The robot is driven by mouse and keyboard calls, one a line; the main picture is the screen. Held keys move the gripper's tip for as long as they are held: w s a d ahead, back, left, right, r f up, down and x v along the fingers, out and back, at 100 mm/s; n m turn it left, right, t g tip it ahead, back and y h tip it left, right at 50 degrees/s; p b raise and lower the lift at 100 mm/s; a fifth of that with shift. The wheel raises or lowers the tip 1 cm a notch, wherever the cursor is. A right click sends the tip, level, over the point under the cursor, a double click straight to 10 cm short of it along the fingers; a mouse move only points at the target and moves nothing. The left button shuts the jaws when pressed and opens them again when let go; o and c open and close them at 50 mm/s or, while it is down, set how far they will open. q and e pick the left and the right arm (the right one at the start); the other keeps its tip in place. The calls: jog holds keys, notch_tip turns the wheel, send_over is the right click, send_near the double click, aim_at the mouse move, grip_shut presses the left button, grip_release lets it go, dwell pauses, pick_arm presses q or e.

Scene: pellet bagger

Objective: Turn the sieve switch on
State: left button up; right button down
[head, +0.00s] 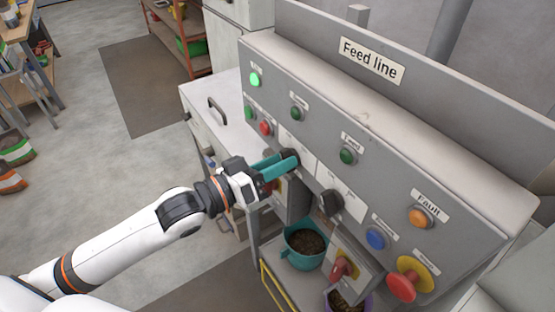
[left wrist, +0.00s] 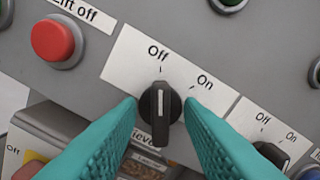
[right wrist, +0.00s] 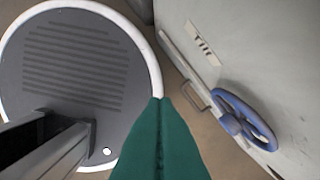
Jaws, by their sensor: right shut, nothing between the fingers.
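The sieve switch is a black rotary knob (left wrist: 160,108) on a white label plate marked Off and On. Its white pointer line points up at the Off mark. The name under it is partly hidden and reads "ieve". My left gripper (left wrist: 160,112) is open, with one teal finger on each side of the knob and a narrow gap showing. In the head view the left gripper (head: 288,161) reaches the panel at the knob (head: 291,156), which is partly covered. My right gripper (right wrist: 158,105) is shut and empty, away from the panel.
A red Lift off button (left wrist: 53,39) sits left of the switch. Another black Off/On knob (head: 331,203) is to its right. The Feed line panel (head: 400,140) also holds a lit green lamp (head: 255,79) and a red emergency button (head: 402,286). A blue handwheel (right wrist: 245,120) is near the right gripper.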

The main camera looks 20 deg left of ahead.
pick_arm(q)
grip_shut()
jog(key=shift+m, duration=0.4)
jog(key=shift+d+m+p, duration=0.1)
jog(key=shift+m+p, duration=1.2)
jog(key=shift+m, duration=4.2)
